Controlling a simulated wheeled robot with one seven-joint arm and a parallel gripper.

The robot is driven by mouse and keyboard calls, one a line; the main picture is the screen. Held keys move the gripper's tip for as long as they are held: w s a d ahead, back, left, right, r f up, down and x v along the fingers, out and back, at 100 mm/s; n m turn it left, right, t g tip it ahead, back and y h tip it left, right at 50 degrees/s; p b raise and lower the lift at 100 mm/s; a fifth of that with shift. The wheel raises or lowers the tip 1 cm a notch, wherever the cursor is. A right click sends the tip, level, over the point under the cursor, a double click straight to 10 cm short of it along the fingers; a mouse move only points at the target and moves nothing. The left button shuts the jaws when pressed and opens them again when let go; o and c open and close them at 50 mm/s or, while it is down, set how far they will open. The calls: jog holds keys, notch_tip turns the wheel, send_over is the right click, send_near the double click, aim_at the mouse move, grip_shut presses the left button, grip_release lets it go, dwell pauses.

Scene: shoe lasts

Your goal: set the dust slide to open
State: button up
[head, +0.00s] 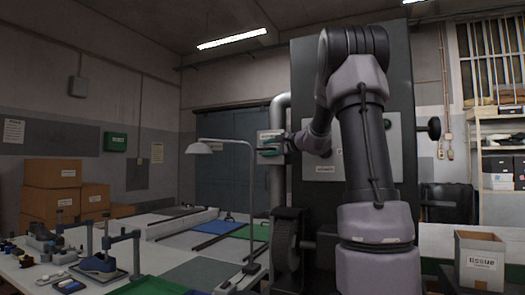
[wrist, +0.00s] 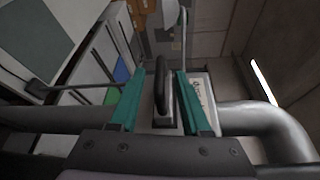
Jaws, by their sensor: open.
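The dust slide shows in the head view as a pale labelled plate (head: 268,134) at the grey duct. In the wrist view its dark upright handle (wrist: 162,90) stands on a grey mount, with part of the labelled plate (wrist: 198,90) behind it. My gripper (wrist: 161,73) is open, with one teal finger on each side of the handle and a gap visible on both sides. In the head view my gripper (head: 272,147) is small and partly hidden by my arm, in front of the plate.
The grey duct (head: 276,185) runs down beside the dark machine cabinet (head: 302,90). A lamp (head: 200,147) stands left of the duct on the bench. Cardboard boxes (head: 52,172) and shoe-last parts stand at left.

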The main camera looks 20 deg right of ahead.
jog(key=shift+x, duration=1.45)
grip_shut()
dwell(0.3)
